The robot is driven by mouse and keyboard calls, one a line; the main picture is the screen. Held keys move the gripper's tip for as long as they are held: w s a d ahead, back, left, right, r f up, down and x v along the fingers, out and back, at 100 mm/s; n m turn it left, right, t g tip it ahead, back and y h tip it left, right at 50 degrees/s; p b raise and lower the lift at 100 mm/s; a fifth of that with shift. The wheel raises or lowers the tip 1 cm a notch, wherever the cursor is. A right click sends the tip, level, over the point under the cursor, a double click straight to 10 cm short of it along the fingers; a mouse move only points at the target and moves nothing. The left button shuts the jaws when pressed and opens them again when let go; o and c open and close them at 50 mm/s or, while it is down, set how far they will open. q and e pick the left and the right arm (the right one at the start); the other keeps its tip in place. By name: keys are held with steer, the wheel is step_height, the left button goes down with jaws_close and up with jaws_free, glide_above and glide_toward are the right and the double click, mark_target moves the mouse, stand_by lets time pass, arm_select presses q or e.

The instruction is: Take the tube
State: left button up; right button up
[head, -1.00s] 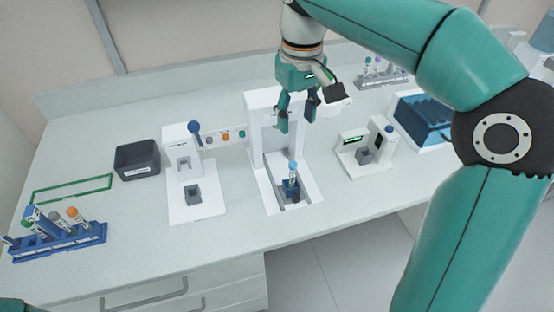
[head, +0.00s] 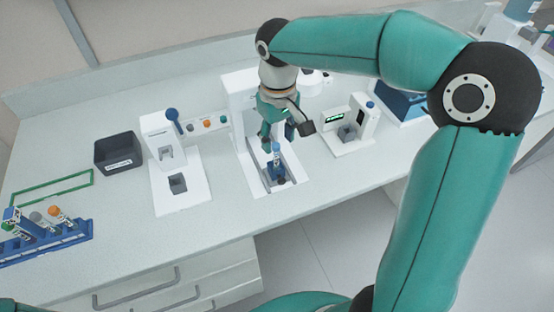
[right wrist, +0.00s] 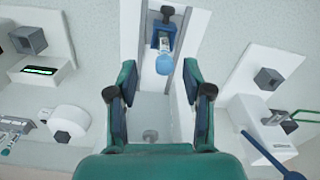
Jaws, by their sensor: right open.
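The tube (head: 277,155) has a light blue cap and stands upright in a blue holder (head: 275,174) on the white track (head: 255,178) of the middle station. My right gripper (head: 279,139) is open and empty, pointing down close above and behind the tube. In the right wrist view the blue cap (right wrist: 164,65) lies just beyond the open fingertips (right wrist: 162,82), roughly centred between them; no contact shows. My left gripper is out of view.
A white station with a blue lever (head: 173,117) stands left of the track, and a small device with a green display (head: 334,117) stands right. A dark bin (head: 117,155) and a blue rack (head: 60,243) with several tubes are further left. The bench front is clear.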

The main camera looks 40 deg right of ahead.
mark_target(275, 144)
steer(key=f, duration=0.4)
steer(key=shift+w+a, duration=0.1)
steer(key=shift+a, duration=0.15)
jaws_close()
